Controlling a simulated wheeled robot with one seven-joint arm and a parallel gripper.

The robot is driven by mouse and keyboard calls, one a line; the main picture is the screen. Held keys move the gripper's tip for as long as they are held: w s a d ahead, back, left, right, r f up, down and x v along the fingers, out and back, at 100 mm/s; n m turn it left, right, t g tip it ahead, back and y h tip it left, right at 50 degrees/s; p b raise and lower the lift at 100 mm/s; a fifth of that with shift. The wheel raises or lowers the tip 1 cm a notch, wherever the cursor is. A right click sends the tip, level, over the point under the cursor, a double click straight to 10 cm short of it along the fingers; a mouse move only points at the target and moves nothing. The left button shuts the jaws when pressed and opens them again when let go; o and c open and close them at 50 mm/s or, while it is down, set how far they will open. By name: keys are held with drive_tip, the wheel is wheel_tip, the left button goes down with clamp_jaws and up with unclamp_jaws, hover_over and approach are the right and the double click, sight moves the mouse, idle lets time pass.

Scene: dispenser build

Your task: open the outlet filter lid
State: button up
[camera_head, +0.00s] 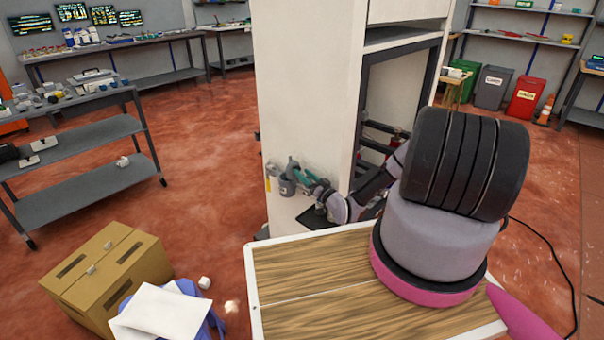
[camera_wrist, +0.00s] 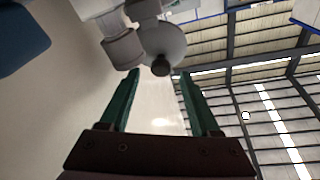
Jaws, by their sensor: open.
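A grey pipe fitting (camera_head: 287,186) sits low on the side of the white dispenser cabinet (camera_head: 305,90). In the wrist view, a grey round part (camera_wrist: 163,42) with a dark knob (camera_wrist: 161,66) at its lower edge joins a grey pipe body (camera_wrist: 122,50); this looks like the outlet filter and its lid, but I cannot tell the lid's exact edge. My gripper (camera_head: 304,178) is close to the fitting, with green fingers. In the wrist view my gripper (camera_wrist: 158,76) is open, and the knob appears between or just beyond the fingertips. Contact cannot be told.
The cabinet's open dark-framed bay (camera_head: 395,100) is beside my arm. A cardboard box (camera_head: 105,265) and a white sheet on a blue thing (camera_head: 160,312) are on the floor at the lower left. Workbenches (camera_head: 85,125) stand further left. The red floor between them is mostly clear.

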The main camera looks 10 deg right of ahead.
drive_tip(key=v, duration=0.9)
